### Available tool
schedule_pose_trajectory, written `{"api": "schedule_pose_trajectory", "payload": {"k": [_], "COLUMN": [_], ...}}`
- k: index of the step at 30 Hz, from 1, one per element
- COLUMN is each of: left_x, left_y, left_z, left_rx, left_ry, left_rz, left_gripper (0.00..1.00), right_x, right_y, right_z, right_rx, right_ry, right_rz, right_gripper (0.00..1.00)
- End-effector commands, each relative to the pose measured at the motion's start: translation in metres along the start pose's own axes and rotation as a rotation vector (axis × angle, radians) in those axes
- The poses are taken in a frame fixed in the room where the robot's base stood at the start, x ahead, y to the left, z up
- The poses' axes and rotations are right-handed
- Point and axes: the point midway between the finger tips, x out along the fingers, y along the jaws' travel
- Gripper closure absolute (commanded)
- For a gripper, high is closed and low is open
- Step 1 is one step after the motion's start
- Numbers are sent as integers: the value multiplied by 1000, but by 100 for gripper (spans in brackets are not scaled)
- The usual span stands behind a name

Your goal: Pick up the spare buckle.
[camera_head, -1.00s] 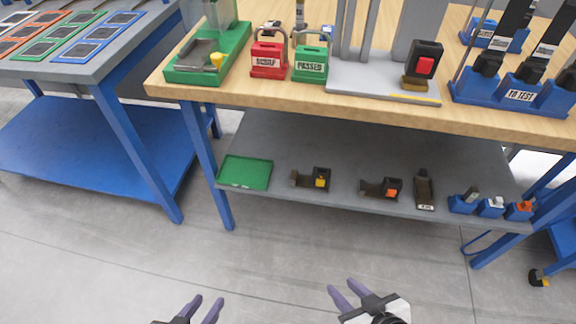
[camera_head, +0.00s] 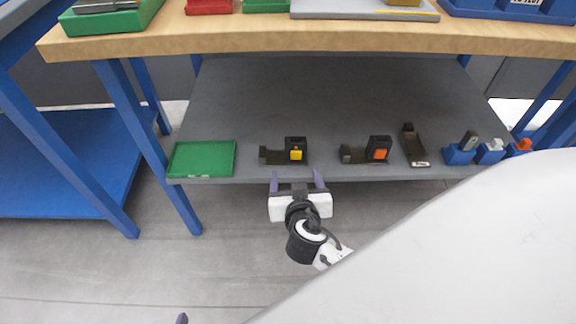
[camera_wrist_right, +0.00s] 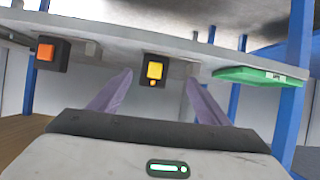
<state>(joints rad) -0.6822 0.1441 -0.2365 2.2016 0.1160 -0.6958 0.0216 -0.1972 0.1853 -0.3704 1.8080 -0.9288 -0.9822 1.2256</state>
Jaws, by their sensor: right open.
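Two dark buckles sit on the grey lower shelf, one with a yellow button (camera_head: 296,154) and one with an orange button (camera_head: 379,152). I cannot tell by a label which is the spare. My right gripper (camera_head: 297,180) is open and empty at the shelf's front edge, just in front of the yellow-button buckle. In the right wrist view the yellow-button buckle (camera_wrist_right: 154,71) shows between the spread fingers (camera_wrist_right: 159,78), beyond them and apart. The orange-button buckle (camera_wrist_right: 47,53) is to the left there. Only a fingertip of my left gripper (camera_head: 181,319) shows at the bottom.
A green tray (camera_head: 202,158) lies left on the shelf (camera_head: 330,100). The wooden tabletop (camera_head: 260,38) overhangs the shelf. Blue legs (camera_head: 150,150) stand at the left.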

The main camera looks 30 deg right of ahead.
Motion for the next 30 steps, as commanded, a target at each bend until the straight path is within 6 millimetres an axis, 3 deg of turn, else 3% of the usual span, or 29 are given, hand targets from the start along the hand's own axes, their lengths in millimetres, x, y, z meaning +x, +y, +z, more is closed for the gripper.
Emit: {"api": "schedule_pose_trajectory", "payload": {"k": [7, 17, 24, 30], "left_x": [9, 15, 23, 24], "left_y": [2, 5, 9, 11], "left_z": [5, 7, 10, 10], "left_rx": [4, 15, 35, 41], "left_ry": [-10, -36, -69, -82], "left_rz": [15, 30, 52, 60], "left_gripper": [39, 39, 39, 39], "right_x": [32, 65, 101, 111], "right_y": [5, 7, 10, 10], "right_z": [-14, -15, -15, -16], "right_rx": [50, 48, 48, 49], "right_ry": [68, 63, 63, 61], "right_rz": [39, 37, 36, 35], "right_gripper": [30, 30, 30, 30]}}
